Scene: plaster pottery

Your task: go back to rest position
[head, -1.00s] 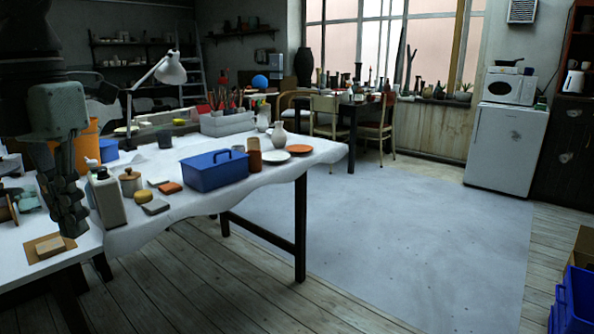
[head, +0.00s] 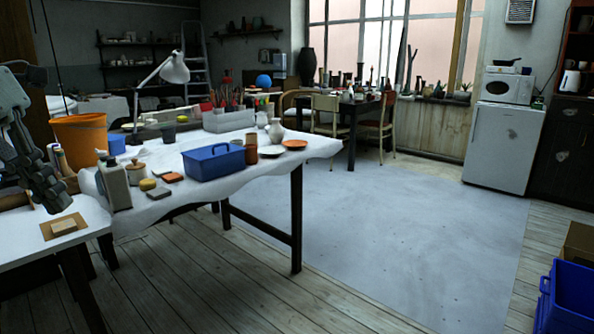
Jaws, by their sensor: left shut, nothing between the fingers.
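My left gripper (head: 52,192) is at the left edge of the head view, grey, with its fingers pointing down. It is shut and empty. It hangs above the near left end of the work table, in front of the orange bucket and above a small tan block (head: 64,226) on a brown square. The upper part of my left arm is cut off by the picture's edge. My right gripper does not show.
Blue crates (head: 572,298) stand at the lower right. The floor (head: 400,230) between is clear.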

